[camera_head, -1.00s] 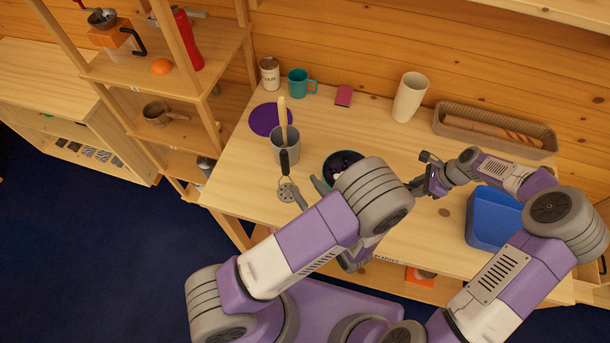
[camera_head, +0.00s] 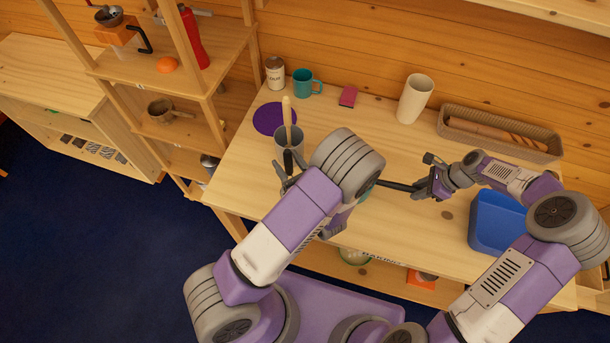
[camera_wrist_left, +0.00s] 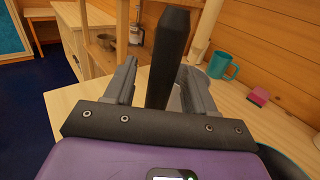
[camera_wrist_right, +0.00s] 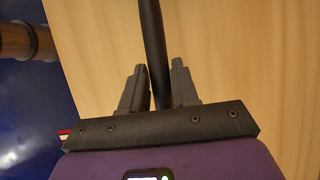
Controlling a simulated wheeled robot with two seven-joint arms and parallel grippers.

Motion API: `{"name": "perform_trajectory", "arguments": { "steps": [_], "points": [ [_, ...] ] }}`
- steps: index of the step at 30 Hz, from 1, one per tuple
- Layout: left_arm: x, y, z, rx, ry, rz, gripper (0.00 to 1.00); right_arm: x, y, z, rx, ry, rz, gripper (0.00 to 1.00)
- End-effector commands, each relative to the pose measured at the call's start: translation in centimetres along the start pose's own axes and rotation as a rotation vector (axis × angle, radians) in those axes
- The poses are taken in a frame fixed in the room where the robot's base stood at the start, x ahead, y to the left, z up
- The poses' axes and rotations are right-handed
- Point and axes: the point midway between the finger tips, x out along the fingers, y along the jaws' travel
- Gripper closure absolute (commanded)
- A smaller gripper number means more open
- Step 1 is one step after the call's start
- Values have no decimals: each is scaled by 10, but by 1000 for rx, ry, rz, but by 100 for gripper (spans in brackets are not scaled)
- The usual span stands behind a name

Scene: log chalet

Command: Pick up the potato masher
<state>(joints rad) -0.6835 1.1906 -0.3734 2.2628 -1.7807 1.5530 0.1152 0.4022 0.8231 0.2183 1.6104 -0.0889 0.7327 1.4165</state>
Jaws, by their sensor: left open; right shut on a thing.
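The potato masher's black handle (camera_head: 288,160) stands upright in front of the grey pot (camera_head: 288,139); its perforated head is hidden behind my left arm and gripper. My left gripper (camera_head: 286,176) is open around the handle. In the left wrist view the handle (camera_wrist_left: 168,60) rises between the two spread fingers (camera_wrist_left: 158,75), with a gap visible on the left side. My right gripper (camera_head: 420,188) is shut on a black handle (camera_head: 394,186), which also shows between its fingers in the right wrist view (camera_wrist_right: 153,40). That handle's far end is hidden behind my left arm.
A wooden utensil (camera_head: 287,110) stands in the grey pot. Behind are a purple disc (camera_head: 274,119), a can (camera_head: 275,73), a teal mug (camera_head: 306,82), a pink sponge (camera_head: 348,96), a white cup (camera_head: 414,98) and a basket (camera_head: 500,134). A blue bin (camera_head: 495,222) stands at right.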

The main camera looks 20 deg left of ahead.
Motion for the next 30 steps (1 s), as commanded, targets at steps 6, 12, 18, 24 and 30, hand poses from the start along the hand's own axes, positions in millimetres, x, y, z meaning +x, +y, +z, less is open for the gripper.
{"name": "perform_trajectory", "arguments": {
  "steps": [6, 12, 18, 24, 30],
  "points": [
    [0, 0, 0, 0, 0, 0, 69, 0, 0, 0, 0, 0, 0, 100],
    [0, 0, 0, 0, 0, 0, 99, 0, 0, 0, 0, 0, 0, 100],
    [0, 0, 0, -1, -1, 0, 100, 0, 0, 0, 0, 0, 0, 100],
    [-1, -1, 16, -5, -1, -1, 100, 0, 0, 0, 0, 0, 0, 100],
    [0, 0, 51, -7, -1, 0, 100, 0, 0, 0, 0, 0, 0, 100]
  ]
}}
